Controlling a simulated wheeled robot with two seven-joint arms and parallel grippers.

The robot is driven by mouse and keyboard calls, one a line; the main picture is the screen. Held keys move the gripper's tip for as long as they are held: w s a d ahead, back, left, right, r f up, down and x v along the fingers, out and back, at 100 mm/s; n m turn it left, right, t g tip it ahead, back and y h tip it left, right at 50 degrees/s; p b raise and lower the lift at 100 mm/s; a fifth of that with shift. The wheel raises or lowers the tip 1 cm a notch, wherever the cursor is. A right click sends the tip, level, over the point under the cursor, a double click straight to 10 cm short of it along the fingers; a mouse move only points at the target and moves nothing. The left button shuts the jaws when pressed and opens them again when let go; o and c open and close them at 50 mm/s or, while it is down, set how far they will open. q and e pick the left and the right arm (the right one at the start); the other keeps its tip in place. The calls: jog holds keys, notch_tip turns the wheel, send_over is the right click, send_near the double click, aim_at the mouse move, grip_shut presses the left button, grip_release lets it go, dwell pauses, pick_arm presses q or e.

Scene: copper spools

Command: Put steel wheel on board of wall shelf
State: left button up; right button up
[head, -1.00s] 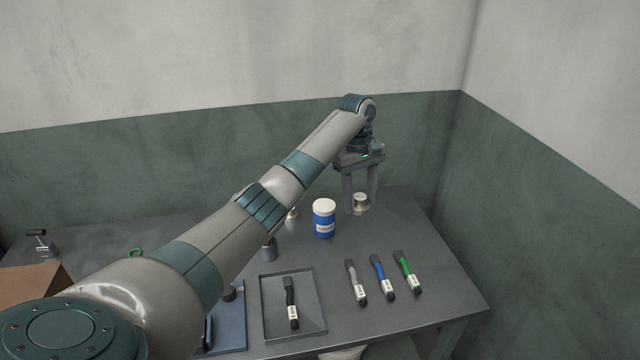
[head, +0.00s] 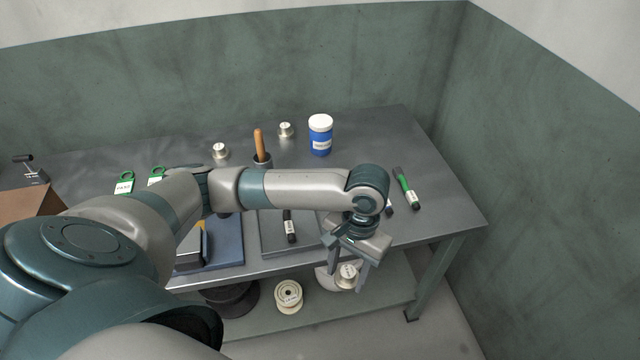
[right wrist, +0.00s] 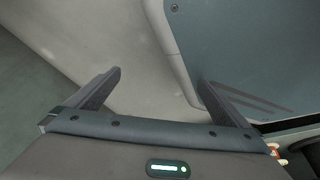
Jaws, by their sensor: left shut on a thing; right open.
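The steel wheel (head: 347,275), a small silvery spool with a white label too small to read, is between the fingers of my left gripper (head: 346,264) in the head view. My left gripper is shut on it and holds it in front of the table's front edge. The wall shelf is not in view. My right gripper (right wrist: 160,100) is open and empty in the right wrist view, with its fingers spread wide; it does not show in the head view.
On the table (head: 370,130) stand two similar metal spools (head: 220,150) (head: 285,130), a blue jar (head: 320,138) and a wooden-handled tool in a cup (head: 261,150). A pale spool (head: 288,296) sits on the lower shelf (head: 385,296).

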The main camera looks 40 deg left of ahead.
aim_at(345, 284)
pick_arm(q)
jog(key=f+b, duration=0.2)
jog(key=f, duration=0.1)
jog(key=f+b, duration=0.1)
jog(key=shift+s+f, duration=0.25)
jog(key=shift+f, duration=0.15)
pick_arm(e)
jog(key=w+a+r+t, duration=0.2)
jog(key=w+a, duration=0.1)
jog(key=w, duration=0.6)
jog(key=shift+w+a+r+y, duration=0.2)
jog(key=shift+w+r+y, duration=0.1)
jog(key=shift+w+y, duration=0.1)
